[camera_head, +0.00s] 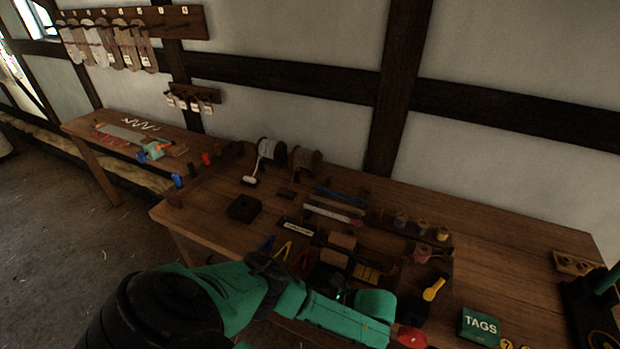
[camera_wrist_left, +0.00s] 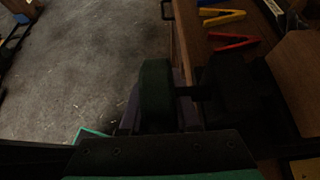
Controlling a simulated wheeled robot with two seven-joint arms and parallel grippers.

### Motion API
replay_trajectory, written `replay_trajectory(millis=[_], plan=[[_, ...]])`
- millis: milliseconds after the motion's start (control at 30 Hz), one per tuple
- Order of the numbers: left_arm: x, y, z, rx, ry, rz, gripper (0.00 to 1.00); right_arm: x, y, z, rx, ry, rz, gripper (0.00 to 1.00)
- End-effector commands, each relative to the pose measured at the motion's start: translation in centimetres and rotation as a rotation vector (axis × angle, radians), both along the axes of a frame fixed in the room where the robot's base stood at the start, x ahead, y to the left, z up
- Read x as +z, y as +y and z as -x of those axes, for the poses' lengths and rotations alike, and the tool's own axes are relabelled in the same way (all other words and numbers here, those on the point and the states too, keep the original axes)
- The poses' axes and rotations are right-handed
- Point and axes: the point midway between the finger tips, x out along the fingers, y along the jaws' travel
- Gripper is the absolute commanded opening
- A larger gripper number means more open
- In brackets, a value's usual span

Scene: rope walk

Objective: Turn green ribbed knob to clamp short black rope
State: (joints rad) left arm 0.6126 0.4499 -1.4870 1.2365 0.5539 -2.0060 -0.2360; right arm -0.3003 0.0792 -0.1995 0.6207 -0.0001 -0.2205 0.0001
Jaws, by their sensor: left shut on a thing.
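In the left wrist view, a dark green knob (camera_wrist_left: 156,90) stands between the fingers of my left gripper (camera_wrist_left: 157,105), which is shut on it. A short dark shaft joins the knob to a black block (camera_wrist_left: 230,90) on its right, at the table's edge. The knob's ribs are too dark to make out. In the head view my teal left arm covers the knob and the gripper. I cannot make out the short black rope in either view.
Blue, yellow (camera_wrist_left: 224,18) and red pliers (camera_wrist_left: 235,42) lie near the black block. Bare floor (camera_wrist_left: 85,60) is left of the table edge. A green TAGS box (camera_head: 480,326) and a yellow-handled tool (camera_head: 433,289) are at the right.

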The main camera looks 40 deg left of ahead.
Motion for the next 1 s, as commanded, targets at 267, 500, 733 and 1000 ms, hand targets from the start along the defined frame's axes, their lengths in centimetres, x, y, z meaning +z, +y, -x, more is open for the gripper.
replay_trajectory(millis=[267,500,733,1000], plan=[[0.1,0.2,0.2,-0.005,0.084,-0.236,0.0,0.5,0.0,0.0,0.0,0.0,0.0,0.5],[0.2,0.5,0.3,-0.003,0.136,-0.391,0.0,-1.6,0.0,0.0,0.001,0.0,0.0,0.5],[0.6,0.6,0.3,-0.004,0.167,-0.475,0.0,-3.1,0.0,0.0,0.001,0.0,0.0,0.5],[1.0,0.6,0.4,-0.004,0.181,-0.506,0.0,-3.4,0.0,0.0,0.001,0.0,0.0,0.5]])
